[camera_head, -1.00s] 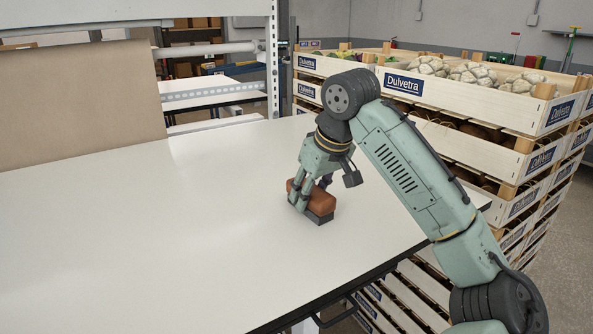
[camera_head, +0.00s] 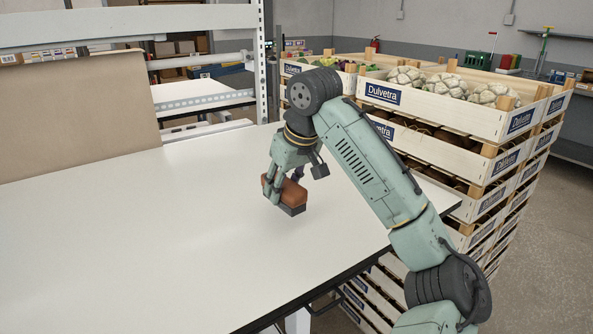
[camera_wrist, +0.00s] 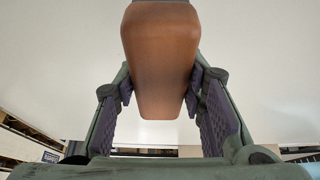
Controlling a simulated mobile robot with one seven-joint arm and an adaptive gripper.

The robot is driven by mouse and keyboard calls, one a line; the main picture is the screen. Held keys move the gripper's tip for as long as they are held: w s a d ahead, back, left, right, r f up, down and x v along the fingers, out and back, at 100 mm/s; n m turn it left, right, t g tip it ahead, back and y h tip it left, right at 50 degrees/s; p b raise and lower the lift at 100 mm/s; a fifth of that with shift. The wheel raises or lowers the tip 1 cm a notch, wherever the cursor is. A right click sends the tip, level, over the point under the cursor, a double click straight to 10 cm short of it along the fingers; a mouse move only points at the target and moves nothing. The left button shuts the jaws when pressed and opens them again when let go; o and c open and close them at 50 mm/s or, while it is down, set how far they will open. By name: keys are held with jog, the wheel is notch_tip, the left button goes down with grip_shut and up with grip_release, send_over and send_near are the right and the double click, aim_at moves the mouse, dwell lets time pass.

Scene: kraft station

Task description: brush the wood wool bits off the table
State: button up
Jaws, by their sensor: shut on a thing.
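My gripper (camera_head: 284,182) is shut on a brush with a brown wooden back (camera_head: 288,192) and a dark bristle block (camera_head: 293,209). In the wrist view the brush's brown back (camera_wrist: 160,60) sits between the two purple-padded fingers of my gripper (camera_wrist: 162,92). The brush is over the right part of the white table (camera_head: 130,235). I cannot tell whether its bristles touch the top. I see no wood wool bits on the visible tabletop; any behind the brush or my arm are hidden.
A stack of wooden crates (camera_head: 462,121) with vegetables stands close beyond the table's right edge. A brown paper sheet (camera_head: 75,115) hangs at the back left, by a grey metal frame (camera_head: 262,65). The table's left and middle are clear.

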jog(key=shift+r, duration=1.75)
jog(key=shift+s, duration=0.1)
